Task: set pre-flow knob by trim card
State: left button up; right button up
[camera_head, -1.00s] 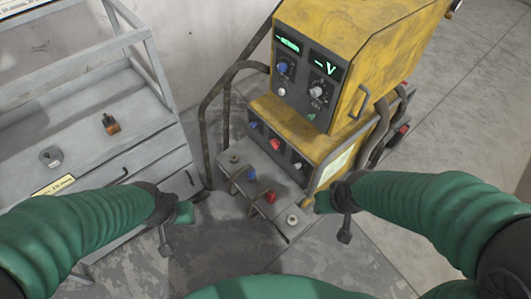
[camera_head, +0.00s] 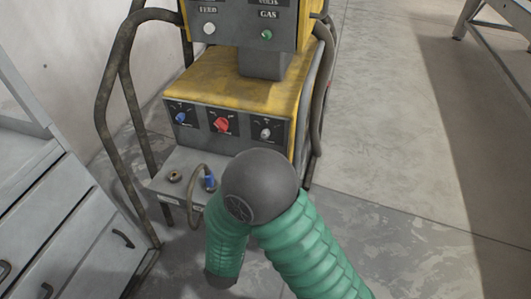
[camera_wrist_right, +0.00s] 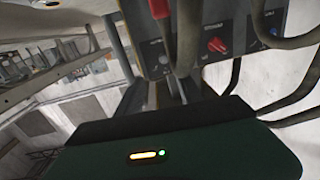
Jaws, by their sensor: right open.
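The yellow machine (camera_head: 235,92) has a lower dark panel with a blue knob (camera_head: 181,117), a red knob (camera_head: 222,124) and a pale knob (camera_head: 265,133). Its upper panel has a white FEED knob (camera_head: 209,28) and a green GAS knob (camera_head: 266,34). I cannot read which knob is pre-flow, and no trim card is readable. In the right wrist view, the red knob (camera_wrist_right: 217,45) and blue knob (camera_wrist_right: 272,32) show tilted, beyond the fingers. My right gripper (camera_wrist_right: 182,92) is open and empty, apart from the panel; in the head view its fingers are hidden. My left gripper is out of view.
A blue plug (camera_head: 209,182) with a looped cable sits on the machine's front ledge. Dark cables (camera_wrist_right: 288,105) cross close to my right gripper. Bent tubing (camera_head: 106,90) stands at the machine's left. A grey drawer cabinet (camera_head: 60,235) stands at left. Floor at right is clear.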

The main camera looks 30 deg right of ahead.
jog(key=b, duration=0.2)
send_near(266, 133)
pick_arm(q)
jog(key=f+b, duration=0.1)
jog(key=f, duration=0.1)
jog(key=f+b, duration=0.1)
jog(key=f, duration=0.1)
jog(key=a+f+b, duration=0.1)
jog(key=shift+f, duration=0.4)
pick_arm(e)
jog(key=f+x, duration=0.1)
jog(key=x, duration=0.6)
jog(key=shift+w, duration=0.45)
jog(key=shift+d+f, duration=0.15)
jog(key=shift+d, duration=0.1)
jog(key=c, duration=0.4)
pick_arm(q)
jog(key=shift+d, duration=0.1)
pick_arm(e)
grip_shut()
